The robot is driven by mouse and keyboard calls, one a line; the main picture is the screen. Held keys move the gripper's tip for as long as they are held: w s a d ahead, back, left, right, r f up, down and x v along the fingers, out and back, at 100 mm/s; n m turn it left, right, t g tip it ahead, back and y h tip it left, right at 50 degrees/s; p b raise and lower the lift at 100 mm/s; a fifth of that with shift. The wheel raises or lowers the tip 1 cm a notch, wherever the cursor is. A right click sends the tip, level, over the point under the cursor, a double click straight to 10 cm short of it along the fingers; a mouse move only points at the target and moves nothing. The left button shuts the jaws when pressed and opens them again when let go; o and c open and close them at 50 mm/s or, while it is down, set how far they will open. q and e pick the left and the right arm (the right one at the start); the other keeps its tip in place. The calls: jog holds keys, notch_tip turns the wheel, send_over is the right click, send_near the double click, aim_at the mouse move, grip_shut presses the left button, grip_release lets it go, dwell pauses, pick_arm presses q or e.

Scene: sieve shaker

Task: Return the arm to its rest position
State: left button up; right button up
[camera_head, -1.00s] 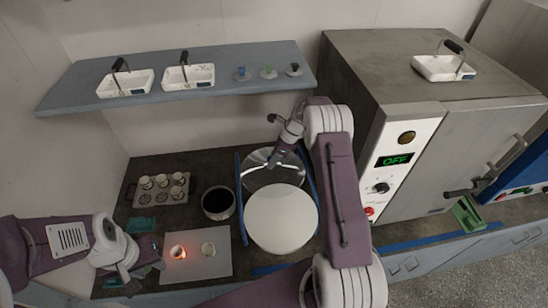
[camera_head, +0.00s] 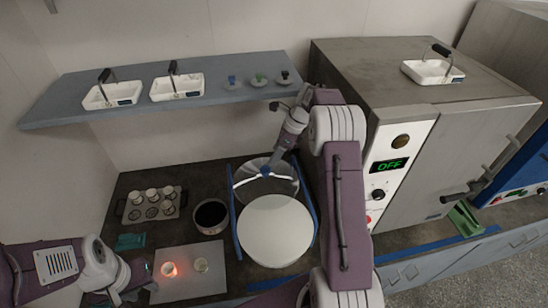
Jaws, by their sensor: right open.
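My right arm comes up from the bottom centre and bends over at the top. Its gripper (camera_head: 272,163) points down over the back of the clear round lid (camera_head: 262,185) of the sieve shaker. The jaws are small and partly lost against the lid, but they look open and empty. I cannot tell whether they touch it. My left gripper (camera_head: 130,291) is low at the left, beside the grey plate (camera_head: 188,291). Its fingers are dark and blurred, so its opening is unclear. A pale round disc (camera_head: 275,230) lies in front of the lid, between blue rails.
A shelf (camera_head: 215,92) with two white trays (camera_head: 112,95) hangs behind. A steel oven (camera_head: 450,150) reading OFF stands close to my right arm. A dark pot (camera_head: 211,217), a rack of cups (camera_head: 150,204) and a glowing cup (camera_head: 169,269) stand at left.

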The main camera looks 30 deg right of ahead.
dwell(0.3)
jog(key=s+a+f+n+h+b, duration=0.1)
jog(key=s+a+f+n+b, duration=0.1)
jog(key=s+n, duration=0.6)
jog(key=s+a+f+n+g+h+b, duration=0.1)
jog(key=s+a+f+n+b, duration=0.2)
jog(key=s+a+n, duration=0.3)
jog(key=s+a+f+n+h+b, duration=0.1)
jog(key=s+a+f+n, duration=0.3)
jog(key=s+n, duration=0.7)
jog(key=shift+s+f+b, duration=0.5)
jog(key=shift+b, duration=0.35)
